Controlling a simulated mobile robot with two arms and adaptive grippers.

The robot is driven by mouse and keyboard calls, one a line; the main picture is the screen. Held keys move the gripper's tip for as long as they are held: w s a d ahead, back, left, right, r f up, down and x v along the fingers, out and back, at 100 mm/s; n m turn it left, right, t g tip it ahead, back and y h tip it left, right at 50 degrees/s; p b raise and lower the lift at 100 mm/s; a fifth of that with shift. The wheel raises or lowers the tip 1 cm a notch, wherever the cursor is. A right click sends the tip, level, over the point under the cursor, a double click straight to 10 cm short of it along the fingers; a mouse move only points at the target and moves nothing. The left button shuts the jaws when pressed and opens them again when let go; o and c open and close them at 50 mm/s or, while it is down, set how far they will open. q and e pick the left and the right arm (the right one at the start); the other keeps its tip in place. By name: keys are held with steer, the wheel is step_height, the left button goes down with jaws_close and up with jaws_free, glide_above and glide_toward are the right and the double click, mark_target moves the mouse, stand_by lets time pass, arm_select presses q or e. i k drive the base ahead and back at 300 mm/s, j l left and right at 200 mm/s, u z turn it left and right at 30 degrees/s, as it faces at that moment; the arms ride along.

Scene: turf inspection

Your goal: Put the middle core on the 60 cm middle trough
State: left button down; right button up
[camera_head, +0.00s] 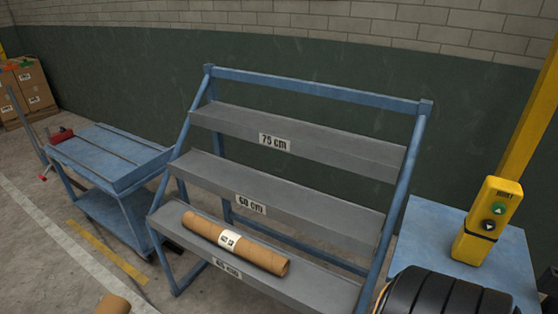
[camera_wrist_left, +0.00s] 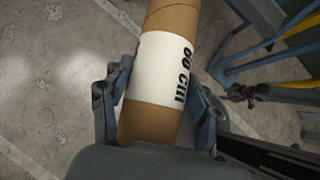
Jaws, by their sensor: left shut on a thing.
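The middle core (camera_wrist_left: 160,115) is a brown cardboard tube with a white label that seems to read 60 cm. My left gripper (camera_wrist_left: 160,95) is shut on it, with one finger on each side near the label. In the head view only one end of a brown tube (camera_head: 113,304) shows at the bottom left edge; my left gripper is out of that view. The 60 cm middle trough (camera_head: 310,209) is the grey middle shelf of the blue rack, and it is empty.
Another labelled tube (camera_head: 258,256) lies on the lowest trough (camera_head: 310,287). The 75 cm top trough (camera_head: 340,152) is empty. A blue cart (camera_head: 110,160) stands left of the rack. A blue table (camera_head: 425,225) with a yellow hoist control (camera_head: 487,220) stands right.

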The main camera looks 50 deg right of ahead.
mark_target(260, 193)
steer(key=i+z, duration=0.25)
steer(key=z, duration=0.15)
steer(key=i+j+z, duration=0.2)
steer(key=z, duration=0.2)
steer(key=i+j+z, duration=0.2)
steer(key=z, duration=0.2)
steer(key=i+j+z, duration=0.25)
steer(key=z, duration=0.15)
steer(key=i+j+z, duration=0.15)
steer(key=j+z, duration=0.25)
